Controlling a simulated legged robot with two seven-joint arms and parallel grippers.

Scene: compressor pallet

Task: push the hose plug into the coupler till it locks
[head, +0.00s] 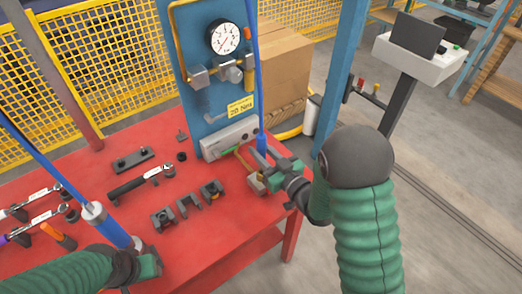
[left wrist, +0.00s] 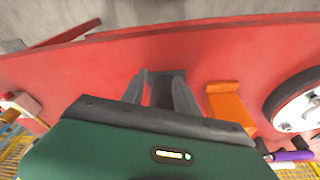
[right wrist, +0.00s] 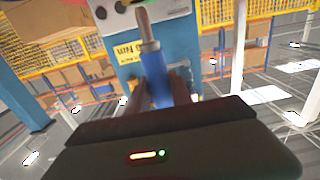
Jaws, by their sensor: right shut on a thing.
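My right gripper (head: 262,158) is shut on the blue hose plug (right wrist: 154,75), whose bare metal tip (right wrist: 148,28) sticks out past the fingers. The blue hose (head: 257,80) rises from this grip in the head view. A brass-and-grey fitting (head: 256,183), possibly the coupler, sits just beside and below the right gripper at the table edge; the plug tip is hidden in the head view, so I cannot tell whether they touch. My left gripper (head: 147,252) is low over the table's front; its fingers (left wrist: 166,90) show a dark gap, unclear whether empty.
A blue panel (head: 200,80) with a gauge (head: 223,38) stands behind the red table (head: 110,190). Black holders (head: 188,205), a ratchet (head: 140,182) and an orange-handled tool (head: 58,236) lie on it. A blue rod with a white collar (head: 94,212) slants down toward my left gripper.

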